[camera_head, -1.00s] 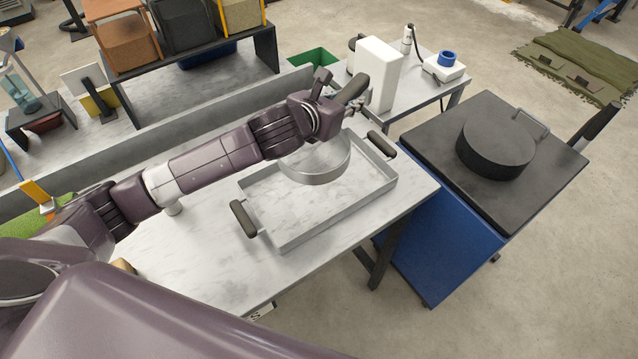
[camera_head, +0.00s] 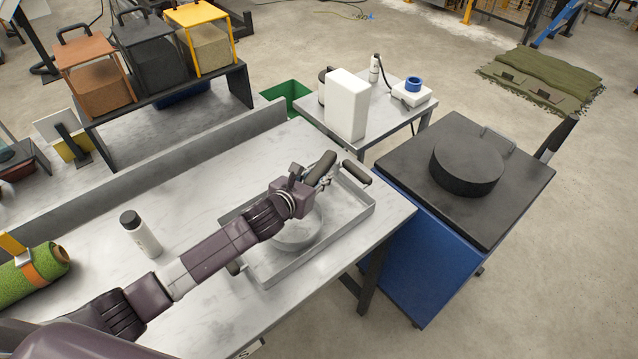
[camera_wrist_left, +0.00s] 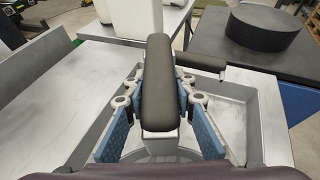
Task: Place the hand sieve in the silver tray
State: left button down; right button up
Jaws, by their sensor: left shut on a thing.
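The hand sieve (camera_head: 300,236) is a round, pale metal ring with a dark handle (camera_head: 322,167). My left gripper (camera_head: 323,181) is shut on that handle, which stands up between the blue-padded fingers (camera_wrist_left: 160,112) in the left wrist view. The silver tray (camera_head: 318,250) is a shallow rectangular metal tray with dark end handles, lying on the light worktable. The sieve's ring shows within the tray's walls, partly hidden by my left arm. I cannot tell whether it touches the tray floor. My right gripper is not in view.
A white bottle with a dark cap (camera_head: 140,234) stands left of my forearm. A green turf roll (camera_head: 32,272) lies at the left. A raised ledge (camera_head: 190,163) runs behind the tray. A black cart top (camera_head: 425,140) with a dark round block (camera_head: 467,165) is at the right.

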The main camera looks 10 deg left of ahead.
pick_arm(q)
notch_tip(320, 180, down, 3)
jog(key=shift+f, duration=0.2)
jog(key=c, duration=1.6)
grip_release()
jog(key=b+v, duration=0.1)
jog(key=v, duration=1.1)
jog(key=shift+s+f, duration=0.1)
jog(key=shift+f, duration=0.05)
